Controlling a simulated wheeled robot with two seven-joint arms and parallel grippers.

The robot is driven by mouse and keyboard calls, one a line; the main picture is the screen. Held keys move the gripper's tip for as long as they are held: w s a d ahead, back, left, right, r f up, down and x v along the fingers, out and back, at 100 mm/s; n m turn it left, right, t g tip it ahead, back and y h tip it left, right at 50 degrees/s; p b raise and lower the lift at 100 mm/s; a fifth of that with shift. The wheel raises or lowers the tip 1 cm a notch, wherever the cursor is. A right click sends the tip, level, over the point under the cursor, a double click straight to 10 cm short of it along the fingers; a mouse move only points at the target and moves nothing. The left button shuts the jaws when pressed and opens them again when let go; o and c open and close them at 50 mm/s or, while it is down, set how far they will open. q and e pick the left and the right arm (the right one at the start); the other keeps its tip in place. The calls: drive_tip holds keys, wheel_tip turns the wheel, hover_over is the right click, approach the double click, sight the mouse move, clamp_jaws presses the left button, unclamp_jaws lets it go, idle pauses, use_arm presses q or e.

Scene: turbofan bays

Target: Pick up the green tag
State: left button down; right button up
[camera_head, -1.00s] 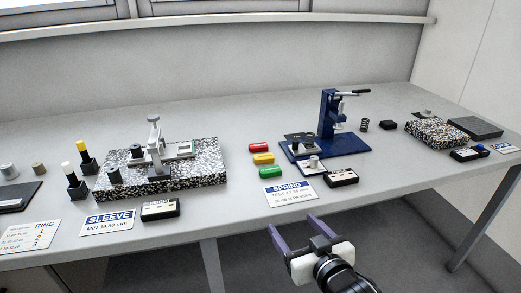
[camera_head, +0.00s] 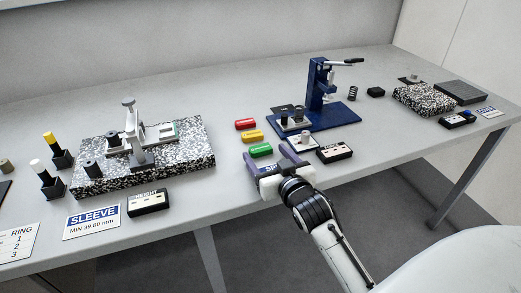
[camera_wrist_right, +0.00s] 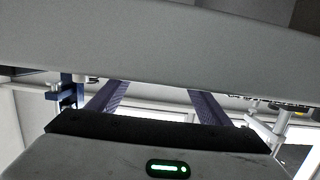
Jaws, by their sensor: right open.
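The green tag (camera_head: 261,150) lies flat on the grey table, nearest the front in a column with a yellow tag (camera_head: 253,136) and a red tag (camera_head: 245,124). My right gripper (camera_head: 267,159) is open, its purple fingers just in front of the green tag and over the SPRING card, which it mostly hides. In the right wrist view its two fingers (camera_wrist_right: 158,100) are spread with nothing between them; the tags do not show there. My left gripper is not in view.
The blue press (camera_head: 318,110) stands right of the tags. A black-and-white block with a height gauge (camera_head: 190,155) stands to the left. A small dark box (camera_head: 334,153) is right of my gripper. The table's front edge (camera_head: 240,212) is close below.

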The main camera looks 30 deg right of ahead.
sight(261, 150)
drive_tip(key=shift+x, duration=1.5)
drive_tip(key=shift+a, duration=0.1)
drive_tip(key=c, duration=1.1)
